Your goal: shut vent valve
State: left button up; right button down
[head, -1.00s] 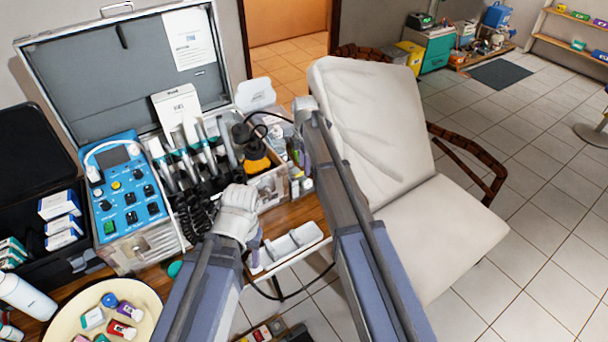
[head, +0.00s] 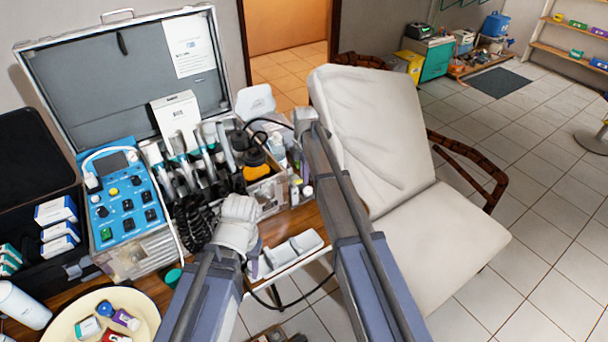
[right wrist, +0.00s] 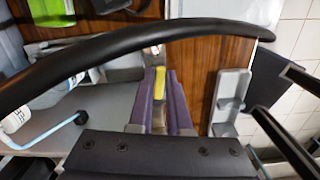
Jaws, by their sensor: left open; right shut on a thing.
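My right gripper (right wrist: 160,100) has its purple fingers closed on a small yellow piece (right wrist: 161,78) in the right wrist view. I cannot tell whether this piece is part of the vent valve, and no other valve is clear. My left gripper (head: 256,250) is open, low over the table's front edge, left of the white tray-like holder (head: 292,253). Its fingers are partly hidden by its own wrist.
An open case with a blue control panel (head: 125,205) and several handpieces stands at left. A plate (head: 65,325) holds small coloured items. The cream dental chair (head: 375,130) stands close on the right. A black hose (right wrist: 110,55) crosses the right wrist view.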

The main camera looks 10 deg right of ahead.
jog(key=shift+s, duration=0.1)
dwell(0.4)
jog(key=shift+s+a+m, duration=0.4)
jog(key=shift+s+m, duration=0.3)
jog(key=shift+m, duration=1.95)
jog(key=shift+s+a+m, duration=0.4)
jog(key=shift+s+m, duration=0.35)
jog(key=shift+m, duration=1.85)
jog(key=shift+s+a+m, duration=0.4)
jog(key=shift+s+m, duration=0.3)
jog(key=shift+m, duration=1.95)
jog(key=c, duration=0.9)
grip_release()
jog(key=shift+o, duration=0.2)
